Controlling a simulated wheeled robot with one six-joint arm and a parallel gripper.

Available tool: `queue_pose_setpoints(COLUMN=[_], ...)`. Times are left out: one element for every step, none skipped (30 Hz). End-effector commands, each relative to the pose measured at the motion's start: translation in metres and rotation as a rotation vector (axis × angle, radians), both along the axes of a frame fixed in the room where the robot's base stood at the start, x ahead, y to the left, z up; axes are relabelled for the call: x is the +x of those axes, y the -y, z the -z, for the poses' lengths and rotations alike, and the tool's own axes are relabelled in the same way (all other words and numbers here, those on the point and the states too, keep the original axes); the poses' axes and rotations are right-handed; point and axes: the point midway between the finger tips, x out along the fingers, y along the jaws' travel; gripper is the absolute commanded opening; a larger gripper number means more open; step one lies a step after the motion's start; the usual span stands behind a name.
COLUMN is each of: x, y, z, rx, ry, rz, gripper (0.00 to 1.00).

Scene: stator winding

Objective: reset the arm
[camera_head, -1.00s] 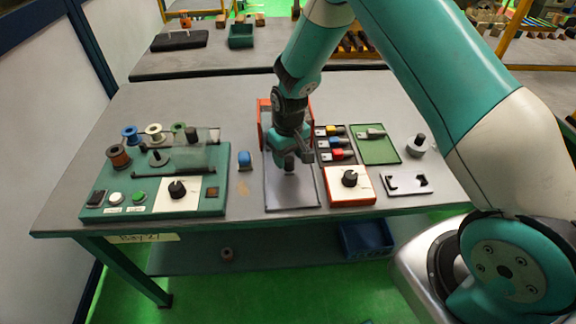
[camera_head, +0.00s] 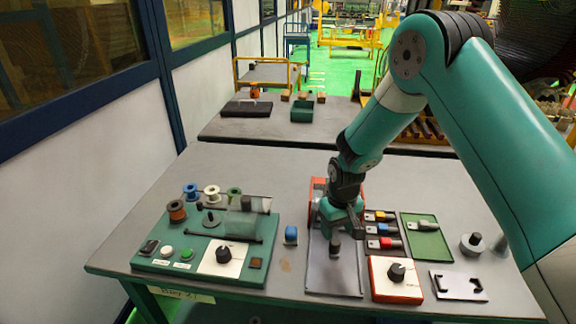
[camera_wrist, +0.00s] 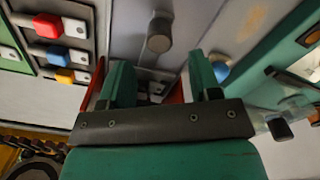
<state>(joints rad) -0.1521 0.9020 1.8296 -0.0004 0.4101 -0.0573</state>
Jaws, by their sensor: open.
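My gripper (camera_head: 342,218) hangs over the back part of a grey tray (camera_head: 334,284) near the middle of the workbench. In the wrist view my gripper (camera_wrist: 163,78) has its two green fingers spread apart with nothing held between them. A dark round post (camera_head: 334,249) stands on the tray just in front of the gripper; it also shows beyond the fingers in the wrist view (camera_wrist: 159,36). A red-orange holder (camera_head: 318,188) is behind the gripper, partly hidden by it. My arm reaches in from the right.
Left is a green winding board (camera_head: 160,267) with several spools and a knob; a blue piece (camera_head: 291,235) lies beside it. Right are coloured-handle tools (camera_head: 381,229), a green tray (camera_head: 427,243), an orange-edged knob box (camera_head: 397,280), a white bracket plate (camera_head: 458,285) and a grey cylinder (camera_head: 472,244).

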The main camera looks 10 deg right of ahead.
Motion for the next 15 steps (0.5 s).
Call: queue_pose_setpoints(x=[0.0,-0.001,-0.003,-0.005,-0.008,-0.014,-0.02,-0.027,-0.039,-0.048,-0.059,-0.074,-0.087,-0.099,-0.117], y=[-0.001,-0.003,-0.005,-0.008,-0.012,-0.018,-0.023,-0.028,-0.034,-0.039,-0.044,-0.049,-0.053,-0.057,-0.061], z=[-0.004,-0.008,-0.016,-0.024,-0.034,-0.05,-0.064,-0.078,-0.097,-0.112,-0.125,-0.143,-0.154,-0.166,-0.18], rx=[0.004,0.008,0.016,0.025,0.037,0.054,0.07,0.087,0.11,0.129,0.146,0.168,0.185,0.201,0.222], ry=[0.002,0.003,0.007,0.01,0.014,0.019,0.023,0.028,0.032,0.036,0.037,0.042,0.044,0.047,0.05], rz=[-0.002,-0.004,-0.009,-0.015,-0.022,-0.034,-0.045,-0.057,-0.075,-0.09,-0.105,-0.126,-0.142,-0.159,-0.182], gripper=[0.57,0.57,0.57,0.57,0.57,0.57,0.57,0.57,0.57,0.57,0.57,0.57,0.57,0.57,0.57])
